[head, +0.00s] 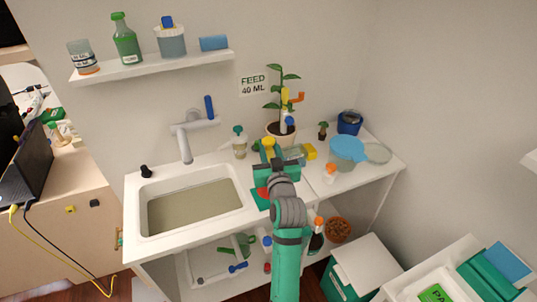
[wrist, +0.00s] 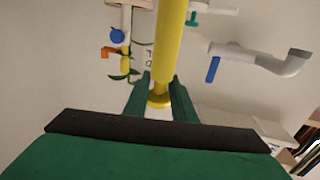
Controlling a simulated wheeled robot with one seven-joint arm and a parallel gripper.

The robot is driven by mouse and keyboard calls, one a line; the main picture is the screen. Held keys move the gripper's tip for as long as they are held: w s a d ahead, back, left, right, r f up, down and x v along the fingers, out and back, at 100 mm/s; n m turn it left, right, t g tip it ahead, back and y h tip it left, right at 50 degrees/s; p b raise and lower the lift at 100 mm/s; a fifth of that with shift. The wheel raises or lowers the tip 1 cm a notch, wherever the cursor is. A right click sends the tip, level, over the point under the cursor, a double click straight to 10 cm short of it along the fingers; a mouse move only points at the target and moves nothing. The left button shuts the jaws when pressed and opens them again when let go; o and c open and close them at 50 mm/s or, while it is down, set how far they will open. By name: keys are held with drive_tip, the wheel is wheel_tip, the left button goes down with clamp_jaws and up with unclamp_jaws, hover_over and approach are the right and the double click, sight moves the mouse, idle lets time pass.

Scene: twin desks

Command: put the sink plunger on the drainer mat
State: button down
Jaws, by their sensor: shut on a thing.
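My gripper (head: 272,165) is shut on the yellow handle of the sink plunger (wrist: 168,45); its fingers (wrist: 160,98) stand on both sides of the handle in the upside-down wrist view. The handle's yellow knob (head: 268,142) shows just above my gripper in the head view. A red part (head: 262,191), seemingly the plunger's cup, shows below my gripper. It appears over the green drainer mat (head: 262,203), right of the sink. My arm hides much of the mat and plunger; I cannot tell whether the cup touches the mat.
The sink basin (head: 195,207) is left of the mat, with a grey tap (head: 187,140) behind it. A soap bottle (head: 239,142) and potted plant (head: 280,133) stand behind.

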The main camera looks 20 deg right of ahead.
sight(268, 155)
drive_tip(key=shift+w+d+f, duration=0.1)
drive_tip(key=shift+w+f, duration=0.1)
drive_tip(key=shift+f, duration=1.65)
drive_tip(key=c, duration=1.5)
unclamp_jaws()
drive_tip(key=shift+f, duration=0.1)
